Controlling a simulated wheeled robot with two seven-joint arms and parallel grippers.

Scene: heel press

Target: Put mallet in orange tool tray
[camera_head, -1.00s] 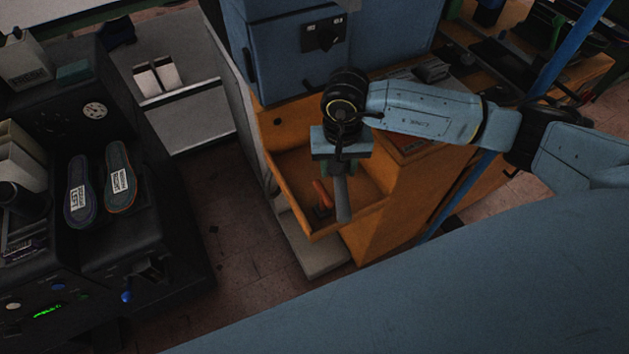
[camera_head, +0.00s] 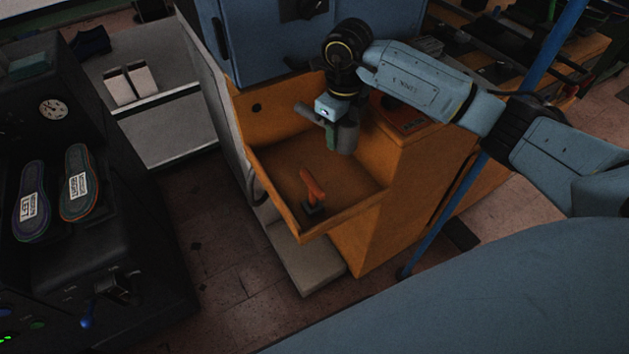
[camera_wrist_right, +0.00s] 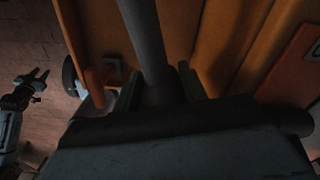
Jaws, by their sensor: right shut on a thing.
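My right gripper (camera_head: 343,132) is shut on the mallet and holds it above the orange tool tray (camera_head: 372,203), toward its back right. The mallet's grey shaft (camera_wrist_right: 146,38) runs between the green fingers of my right gripper (camera_wrist_right: 160,88) in the right wrist view. In the head view a grey piece of the mallet (camera_head: 307,113) sticks out left of the gripper. The rest of it is hard to make out against the gripper. My left gripper (camera_wrist_right: 34,77) shows small at the left of the right wrist view, its fingers apart and empty. It is outside the head view.
An orange-handled tool (camera_head: 313,188) with a dark base is in the tray. A blue cabinet (camera_head: 265,45) rises behind it. A black machine (camera_head: 120,240) with two insoles (camera_head: 75,185) stands at left. A blue pole (camera_head: 470,185) is at right.

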